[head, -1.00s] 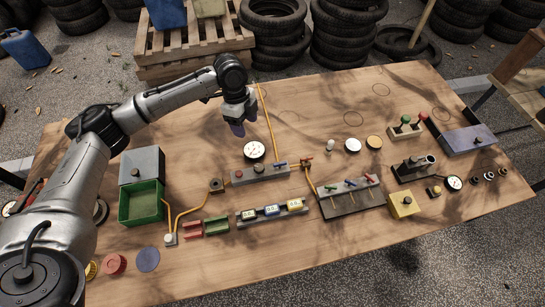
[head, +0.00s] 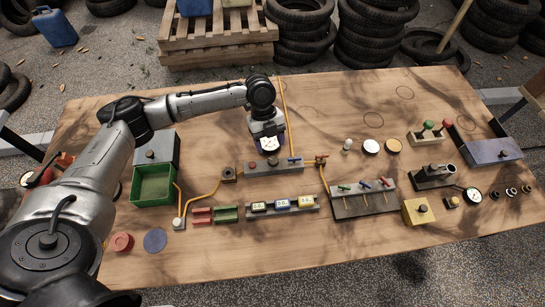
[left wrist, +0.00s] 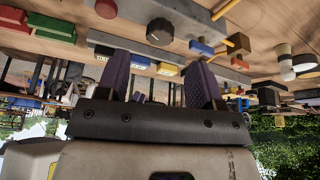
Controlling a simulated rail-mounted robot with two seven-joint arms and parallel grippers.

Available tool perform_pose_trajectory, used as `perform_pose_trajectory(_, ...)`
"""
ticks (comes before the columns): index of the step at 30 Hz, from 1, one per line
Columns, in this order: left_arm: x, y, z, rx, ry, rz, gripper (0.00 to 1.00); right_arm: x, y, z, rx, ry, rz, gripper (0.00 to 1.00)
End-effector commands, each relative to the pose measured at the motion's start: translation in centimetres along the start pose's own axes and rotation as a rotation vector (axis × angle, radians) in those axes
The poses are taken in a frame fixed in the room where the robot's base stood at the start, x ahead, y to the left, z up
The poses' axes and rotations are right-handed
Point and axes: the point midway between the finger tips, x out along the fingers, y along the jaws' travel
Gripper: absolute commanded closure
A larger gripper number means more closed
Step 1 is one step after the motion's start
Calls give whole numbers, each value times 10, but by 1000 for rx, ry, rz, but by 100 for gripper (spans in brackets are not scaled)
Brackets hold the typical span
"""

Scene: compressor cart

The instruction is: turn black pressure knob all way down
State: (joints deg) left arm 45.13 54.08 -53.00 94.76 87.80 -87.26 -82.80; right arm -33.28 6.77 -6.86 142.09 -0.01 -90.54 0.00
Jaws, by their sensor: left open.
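The black knob (head: 273,162) sits on a grey block (head: 261,170), between a red button (head: 253,164) and a blue lever (head: 294,159). In the left wrist view the round knob (left wrist: 160,31) with a pale mark shows beyond the fingertips. My left gripper (head: 270,143) is over the white pressure gauge (head: 268,144), just behind the block, and partly hides the gauge. Its two purple fingers (left wrist: 158,75) are spread with nothing between them. They are apart from the knob. My right gripper is not in view.
An orange hose (head: 203,180) runs left from the block. A rail with several small displays (head: 282,206) lies in front. A panel of coloured levers (head: 364,200) and a yellow box (head: 419,212) stand to the right, a green tray (head: 153,186) to the left.

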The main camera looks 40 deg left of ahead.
Motion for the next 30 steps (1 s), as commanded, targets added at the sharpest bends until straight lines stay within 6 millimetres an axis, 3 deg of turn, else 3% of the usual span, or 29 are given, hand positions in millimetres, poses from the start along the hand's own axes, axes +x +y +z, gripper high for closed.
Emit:
perform_pose_trajectory(3, 22, 0, 0, 0, 1, 2, 39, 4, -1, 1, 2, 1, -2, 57)
perform_pose_trajectory(12, 52, 0, 0, -2, 1, 1, 39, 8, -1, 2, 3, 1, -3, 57)
perform_pose_trajectory(26, 58, 0, 0, -1, 0, 0, 39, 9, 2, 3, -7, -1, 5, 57)
perform_pose_trajectory(30, 58, 0, 0, -1, 0, 0, 53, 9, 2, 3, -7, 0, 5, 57)
